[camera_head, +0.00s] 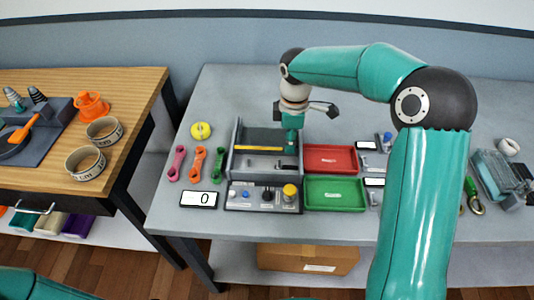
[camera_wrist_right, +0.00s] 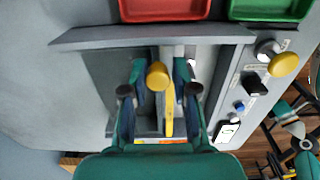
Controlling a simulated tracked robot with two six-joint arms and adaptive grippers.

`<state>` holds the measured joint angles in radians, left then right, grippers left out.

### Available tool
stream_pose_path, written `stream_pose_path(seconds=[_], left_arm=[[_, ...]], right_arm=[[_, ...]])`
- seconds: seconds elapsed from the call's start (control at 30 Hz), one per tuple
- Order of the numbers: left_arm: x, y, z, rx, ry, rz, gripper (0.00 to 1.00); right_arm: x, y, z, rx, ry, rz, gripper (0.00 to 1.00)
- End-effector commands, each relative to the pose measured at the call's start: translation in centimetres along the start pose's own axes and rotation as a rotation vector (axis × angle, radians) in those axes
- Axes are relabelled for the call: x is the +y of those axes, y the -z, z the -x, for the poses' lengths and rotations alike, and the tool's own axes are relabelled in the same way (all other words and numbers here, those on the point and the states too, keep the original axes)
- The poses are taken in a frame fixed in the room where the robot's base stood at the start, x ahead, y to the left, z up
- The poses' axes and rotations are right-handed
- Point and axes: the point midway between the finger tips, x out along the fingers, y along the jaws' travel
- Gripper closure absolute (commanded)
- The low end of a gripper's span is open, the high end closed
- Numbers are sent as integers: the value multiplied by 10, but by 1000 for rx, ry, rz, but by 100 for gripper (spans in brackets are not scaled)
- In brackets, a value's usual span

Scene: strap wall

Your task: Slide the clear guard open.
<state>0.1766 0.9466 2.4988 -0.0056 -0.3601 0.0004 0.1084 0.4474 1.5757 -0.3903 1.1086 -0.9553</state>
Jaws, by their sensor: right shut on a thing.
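The grey press-like fixture (camera_head: 236,166) stands on the table left of the red tray, and it fills the middle of the right wrist view (camera_wrist_right: 100,42). A yellow bar (camera_head: 258,149) runs across it. The clear guard itself is too transparent to make out. My right gripper (camera_head: 292,137) reaches down at the fixture's right side. In the right wrist view its fingers (camera_wrist_right: 158,92) stand on both sides of a yellow knob (camera_wrist_right: 157,75) and the yellow bar (camera_wrist_right: 168,115), and are shut on this yellow handle. Part of my left gripper (camera_wrist_right: 288,118) seems to show at lower right, its jaws unclear.
A red tray (camera_head: 330,159) and a green tray (camera_head: 334,193) lie right of the fixture. Its front panel (camera_head: 250,206) carries a blue button and a yellow knob. Coloured links (camera_head: 198,163) and a yellow roll (camera_head: 201,130) lie to the left.

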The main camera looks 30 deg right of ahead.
Motion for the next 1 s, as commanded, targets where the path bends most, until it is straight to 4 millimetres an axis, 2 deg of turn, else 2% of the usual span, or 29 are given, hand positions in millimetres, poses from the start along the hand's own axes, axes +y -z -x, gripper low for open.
stream_pose_path(seconds=[0.03,0.5,1.0], left_arm=[[1,0,3,0,0,0,60],[6,0,17,0,0,0,60],[6,0,17,0,0,0,60]], right_arm=[[0,-1,-4,-8,13,2,87],[21,-1,-6,-7,12,2,87],[22,-1,-7,-7,9,2,87]])
